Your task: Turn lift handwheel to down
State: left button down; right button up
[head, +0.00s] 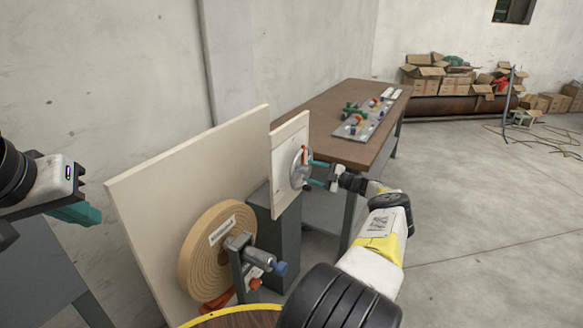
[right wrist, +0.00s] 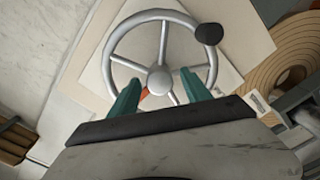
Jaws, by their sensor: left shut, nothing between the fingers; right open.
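The lift handwheel (head: 297,168) is a grey spoked wheel on a pale upright panel (head: 284,203). In the right wrist view the handwheel (right wrist: 160,79) shows its hub, its spokes and a black knob (right wrist: 209,34) at the upper right of the rim. A small orange-red mark shows beside the hub. My right gripper (head: 312,172) is open in front of the wheel. Its teal fingers (right wrist: 158,88) overlap the lower part of the wheel in the wrist view, one each side of the hub; I cannot tell if they touch it. My left gripper (head: 85,214) is shut and empty at the far left.
A coiled tan roll (head: 205,262) with a clamp stands before a large pale board (head: 160,185), left of the handwheel. A brown workbench (head: 325,115) with a parts plate (head: 366,122) stands behind. Cardboard boxes (head: 450,82) lie at the back.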

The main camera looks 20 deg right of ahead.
jog(key=v, duration=0.7)
jog(key=shift+s+d, duration=0.25)
jog(key=shift+s, duration=0.05)
